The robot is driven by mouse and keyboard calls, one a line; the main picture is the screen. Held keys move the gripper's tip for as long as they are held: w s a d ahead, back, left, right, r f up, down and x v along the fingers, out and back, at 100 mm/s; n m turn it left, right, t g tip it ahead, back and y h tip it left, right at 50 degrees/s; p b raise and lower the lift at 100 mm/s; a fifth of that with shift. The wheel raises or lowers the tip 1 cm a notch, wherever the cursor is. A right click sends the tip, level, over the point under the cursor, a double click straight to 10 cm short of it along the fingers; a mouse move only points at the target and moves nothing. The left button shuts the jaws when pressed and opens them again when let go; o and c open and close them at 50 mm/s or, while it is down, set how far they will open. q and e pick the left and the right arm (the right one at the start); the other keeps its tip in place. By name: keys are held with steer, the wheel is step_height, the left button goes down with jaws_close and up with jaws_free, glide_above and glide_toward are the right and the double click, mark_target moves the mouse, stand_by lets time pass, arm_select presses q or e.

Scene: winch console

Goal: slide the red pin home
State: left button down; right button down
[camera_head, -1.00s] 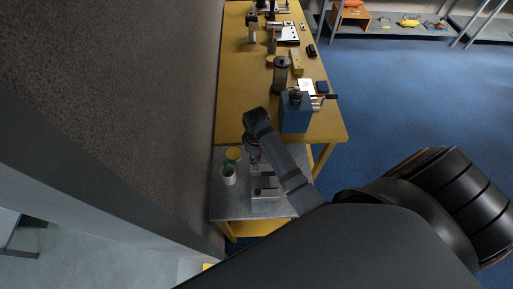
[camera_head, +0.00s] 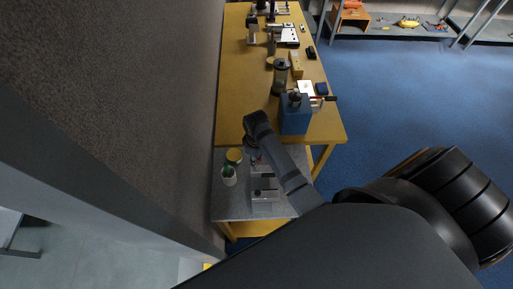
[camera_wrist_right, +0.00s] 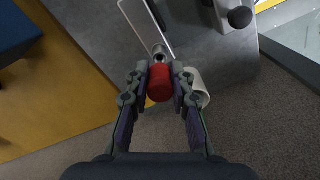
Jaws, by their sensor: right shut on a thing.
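The red pin (camera_wrist_right: 160,83) shows in the right wrist view as a red cylindrical head with a grey metal end (camera_wrist_right: 160,50) beyond it. My right gripper (camera_wrist_right: 160,76) is shut on the red head, one finger on each side. The metal end lies close to the edge of a pale plate (camera_wrist_right: 146,22) of the grey console; whether it is in a hole I cannot tell. In the head view my right gripper (camera_head: 256,154) is over the grey bench, behind the console (camera_head: 265,196), and my arm mostly hides the pin. My left gripper is not in view.
A yellow cup (camera_head: 234,156) and a white cup with green inside (camera_head: 229,176) stand left of my right gripper, near the wall. A blue box (camera_head: 295,117) stands on the yellow table behind. The console has a black knob (camera_wrist_right: 240,17).

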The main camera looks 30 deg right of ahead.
steer(key=shift+f+b, duration=0.4)
steer(key=shift+f, duration=1.35)
stand_by(0.5)
steer(key=c, duration=1.1)
jaws_free()
steer(key=shift+r, duration=0.1)
step_height(320, 180, up, 12)
steer(key=shift+f, duration=0.1)
steer(key=shift+f, duration=0.1)
